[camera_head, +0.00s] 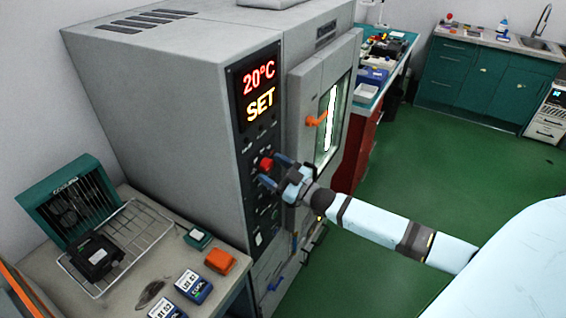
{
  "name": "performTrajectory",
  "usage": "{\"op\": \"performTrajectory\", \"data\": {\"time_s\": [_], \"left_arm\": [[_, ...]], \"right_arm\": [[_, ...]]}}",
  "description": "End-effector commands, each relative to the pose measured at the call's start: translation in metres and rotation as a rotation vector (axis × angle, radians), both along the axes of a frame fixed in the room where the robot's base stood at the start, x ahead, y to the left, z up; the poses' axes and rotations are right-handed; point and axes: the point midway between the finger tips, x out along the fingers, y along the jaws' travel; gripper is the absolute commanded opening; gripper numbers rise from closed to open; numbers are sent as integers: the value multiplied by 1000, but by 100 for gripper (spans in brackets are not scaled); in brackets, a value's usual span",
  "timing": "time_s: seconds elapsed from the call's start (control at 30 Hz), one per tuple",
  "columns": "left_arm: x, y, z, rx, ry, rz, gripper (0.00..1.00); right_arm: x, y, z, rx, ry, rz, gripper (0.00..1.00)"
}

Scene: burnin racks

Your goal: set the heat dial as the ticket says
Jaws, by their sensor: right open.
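The grey oven (170,90) stands in the middle with a black control panel (258,215) on its front. The panel's display (259,90) reads 20°C in red and SET in yellow. A red dial (266,164) sits on the panel below the display. My right gripper (271,170) is open at the panel, with its fingers about the red dial; I cannot tell whether they touch it. The dial's pointer is too small to read. No ticket can be made out. My left gripper is not in view.
At lower left a bench holds a wire rack (138,229), a green cooling unit (60,205), an orange block (220,261) and labelled blue units (193,287). Green floor (440,165) is clear at right.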

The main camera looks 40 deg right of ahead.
Motion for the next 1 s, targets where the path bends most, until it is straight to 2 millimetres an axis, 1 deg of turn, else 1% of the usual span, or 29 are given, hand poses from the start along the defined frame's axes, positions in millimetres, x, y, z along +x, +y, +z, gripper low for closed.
{"op": "performTrajectory", "data": {"time_s": [0.17, 0.4, 0.6, 0.7, 0.8, 1.0], "left_arm": [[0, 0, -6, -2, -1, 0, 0], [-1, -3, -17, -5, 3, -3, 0], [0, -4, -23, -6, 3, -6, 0], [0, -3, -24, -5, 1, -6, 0], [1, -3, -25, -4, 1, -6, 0], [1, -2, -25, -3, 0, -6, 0]], "right_arm": [[-21, -9, -11, -2, 5, 0, 68], [-68, -29, -26, -1, 5, 0, 68], [-101, -43, -36, -1, 4, 0, 68], [-111, -48, -39, -1, 4, 0, 68], [-117, -50, -39, -1, 1, 1, 68], [-120, -52, -39, 0, 1, 0, 68]]}}
